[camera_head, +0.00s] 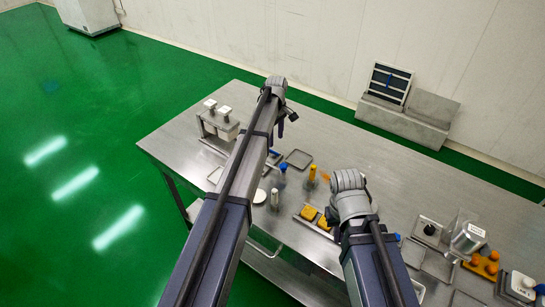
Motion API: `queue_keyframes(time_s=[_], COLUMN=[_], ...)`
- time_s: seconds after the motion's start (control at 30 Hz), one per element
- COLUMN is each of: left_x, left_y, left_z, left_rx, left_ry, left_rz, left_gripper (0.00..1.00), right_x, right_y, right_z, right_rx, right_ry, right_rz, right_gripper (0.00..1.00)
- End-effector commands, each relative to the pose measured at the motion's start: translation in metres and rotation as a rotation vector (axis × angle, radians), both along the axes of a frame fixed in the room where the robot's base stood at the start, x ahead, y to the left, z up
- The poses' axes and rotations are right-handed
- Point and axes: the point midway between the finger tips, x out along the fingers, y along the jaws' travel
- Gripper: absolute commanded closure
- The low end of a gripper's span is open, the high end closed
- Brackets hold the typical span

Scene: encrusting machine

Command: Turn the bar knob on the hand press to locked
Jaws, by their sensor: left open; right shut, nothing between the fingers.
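A metal stand with two white-topped blocks (218,121) is at the table's left end. A small black knob (430,229) sits on a pale square block at the right. I cannot tell for certain which of these is the hand press, and no bar knob's angle is readable. My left gripper (281,128) is partly seen as dark parts beyond the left arm, above the table; it is open and touches nothing that I can see. My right gripper (352,200) is at the end of the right arm, mostly hidden by it, shut and empty.
The steel table (400,168) has free room along its back edge. Blue-topped (282,173) and yellow (312,173) upright pieces stand between my arms. A tray with orange pieces (481,264) and a white device (521,286) are at right. A grey box (407,118) stands behind.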

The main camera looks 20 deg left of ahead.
Motion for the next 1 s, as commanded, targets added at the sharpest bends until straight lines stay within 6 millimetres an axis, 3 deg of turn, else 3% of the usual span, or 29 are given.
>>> queue_keyframes(time_s=[0.07, 0.47, 1.0], left_x=[0.009, 0.008, 0.008], left_y=[0.008, 0.008, 0.008], left_z=[-0.001, -0.014, -0.075], left_rx=[-0.003, -0.003, -0.003], left_ry=[-0.001, -0.002, -0.002], left_rz=[0.039, 0.046, 0.044], left_gripper=[0.39, 0.39, 0.39], right_x=[0.000, 0.000, 0.000], right_y=[0.000, 0.000, 0.000], right_z=[-0.001, -0.014, -0.075], right_rx=[0.000, 0.000, 0.000], right_ry=[0.000, 0.000, 0.000], right_rz=[0.000, 0.000, 0.000], right_gripper=[1.00, 1.00, 1.00])
